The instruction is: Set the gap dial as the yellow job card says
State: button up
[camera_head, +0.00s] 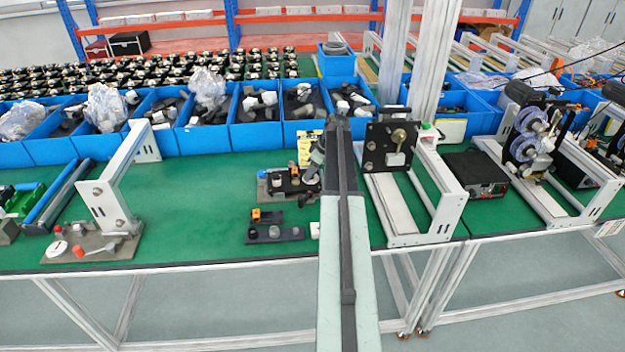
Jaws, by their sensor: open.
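A yellow job card (306,147) stands upright on the green bench behind a small dark fixture (276,185); its writing is too small to read. The fixture has an orange part and a pale round part (311,179) at its right end, which may be the gap dial; I cannot read any marks on it. My arm reaches up the middle of the picture. My gripper (317,164) seems to be the grey end just left of the arm, close above the pale round part. It is open, but its fingertips are small and partly hidden. I cannot tell whether it touches anything.
A low block with an orange knob (272,234) lies in front of the fixture. Blue bins (255,136) line the back.

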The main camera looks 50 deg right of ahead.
grip_shut()
jog(key=shift+a+m, duration=0.1)
jog(key=shift+m, duration=0.3)
jog(key=m+h, duration=0.1)
jog(key=m, duration=0.2)
jog(key=shift+a+h, duration=0.15)
jog(key=shift+h, duration=0.15)
jog(key=m, duration=0.2)
jog(key=m+h, duration=0.1)
jog(key=m, duration=0.1)
jog(key=shift+a+m+h, duration=0.1)
jog(key=shift+m+h, duration=0.2)
jog(key=m+g+h, duration=0.1)
jog(key=m, duration=0.2)
jog(key=shift+w, duration=0.15)
jog(key=shift+m+g+h, duration=0.5)
jog(key=shift+m+g, duration=0.1)
jog(key=shift+m, duration=1.5)
